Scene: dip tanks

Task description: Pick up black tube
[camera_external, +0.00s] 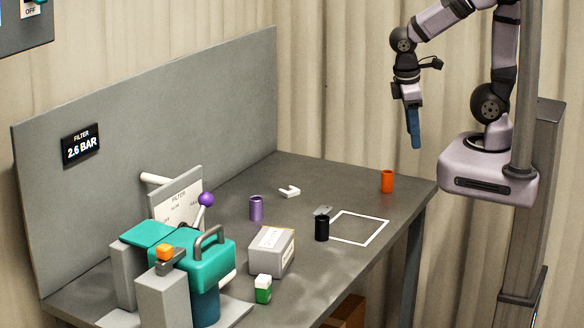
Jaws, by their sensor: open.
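The black tube (322,229) stands upright on the grey table, at the left edge of a white square outline. A small grey piece lies just behind it. My gripper (415,140) hangs high above the right end of the table, pointing down with blue fingers. It is open, with nothing visible in it, and is well apart from the black tube, up and to its right.
An orange tube (387,181) and a purple tube (256,208) stand on the table (335,177). A grey box (272,252), a green-white block (263,289) and a white hook (289,191) are nearby. A teal machine (205,262) fills the front left. A grey panel (160,100) backs the table.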

